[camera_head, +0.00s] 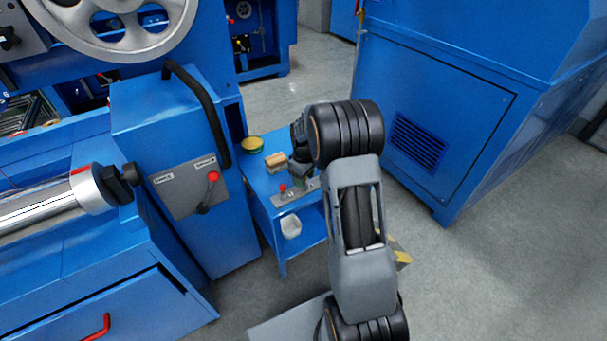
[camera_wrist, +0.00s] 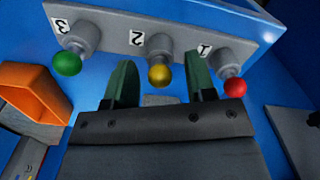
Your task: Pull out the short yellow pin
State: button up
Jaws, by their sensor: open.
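The yellow pin (camera_wrist: 159,75) has a round yellow knob on a grey stem and sits in the grey plate (camera_wrist: 110,32) by the upside-down number 2. My gripper (camera_wrist: 160,66) is open in the wrist view, with one green finger on each side of the yellow knob and visible gaps between. The green pin (camera_wrist: 67,63) is by number 3 on the left, and the red pin (camera_wrist: 235,87) by number 1 on the right. In the head view my gripper (camera_head: 301,181) is over the plate (camera_head: 290,195) and hides part of it.
The plate is on a small blue stand (camera_head: 262,205). A yellow-rimmed bowl (camera_head: 252,145) and a brown block (camera_head: 276,161) are behind it. An orange bin-like thing (camera_wrist: 35,92) is left in the wrist view. A blue cabinet (camera_head: 440,110) stands to the right.

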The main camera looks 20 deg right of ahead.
jog(key=shift+f, duration=0.1)
grip_shut()
dwell(0.5)
jog(key=shift+r+p, duration=1.6)
jog(key=shift+r, duration=0.3)
dwell(0.4)
jog(key=shift+r+p, duration=0.45)
jog(key=shift+r+p, duration=1.7)
jog(key=shift+r, duration=0.35)
jog(key=shift+f, duration=0.1)
